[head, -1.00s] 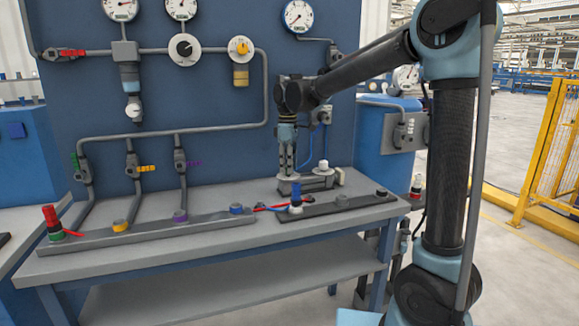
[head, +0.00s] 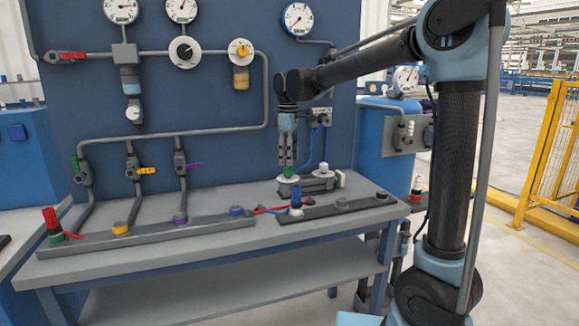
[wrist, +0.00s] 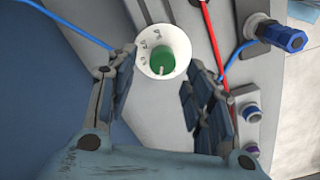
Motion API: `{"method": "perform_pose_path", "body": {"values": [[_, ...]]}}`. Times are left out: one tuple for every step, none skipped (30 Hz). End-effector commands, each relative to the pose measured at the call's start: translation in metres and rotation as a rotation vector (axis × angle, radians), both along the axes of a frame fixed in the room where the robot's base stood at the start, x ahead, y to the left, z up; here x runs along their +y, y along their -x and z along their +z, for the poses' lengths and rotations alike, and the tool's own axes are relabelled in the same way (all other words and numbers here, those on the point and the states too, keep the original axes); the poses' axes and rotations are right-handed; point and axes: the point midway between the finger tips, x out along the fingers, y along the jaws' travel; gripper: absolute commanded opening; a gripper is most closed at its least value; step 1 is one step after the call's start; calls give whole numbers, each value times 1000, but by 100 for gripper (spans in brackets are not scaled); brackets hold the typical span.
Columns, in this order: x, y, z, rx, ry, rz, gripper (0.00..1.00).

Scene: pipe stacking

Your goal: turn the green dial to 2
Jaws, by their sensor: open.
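The green dial (wrist: 162,58) is a round green knob with a pale pointer line, set in a white ring (wrist: 149,39) with small dark marks. The wrist view does not let me read which mark the pointer meets. In the head view my gripper (head: 287,166) points down right over the dial.
A white knob (head: 323,168) stands close to the right of the dial. A blue connector (head: 296,200) stands in a dark strip in front of it. Red and blue hoses (head: 268,210) run nearby. The panel (head: 215,100) rises behind.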

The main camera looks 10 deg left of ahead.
Motion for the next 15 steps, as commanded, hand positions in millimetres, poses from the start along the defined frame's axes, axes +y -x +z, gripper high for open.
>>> {"method": "perform_pose_path", "body": {"values": [[0,0,11,0,0,0,47],[0,-1,17,0,0,0,47],[0,-1,24,0,0,0,47],[0,-1,30,0,0,0,47],[0,-1,35,0,0,0,47],[0,-1,43,0,0,0,47],[0,-1,47,0,0,-1,47],[-1,-1,52,0,0,-1,47],[0,-2,57,0,0,-1,47],[0,-2,61,-1,0,-1,47],[0,-2,64,-1,0,-1,47],[0,-2,69,-1,0,-1,47],[0,-2,71,-1,0,-1,47],[0,-2,73,-1,0,-1,47],[0,-2,75,-1,0,-1,47]]}}
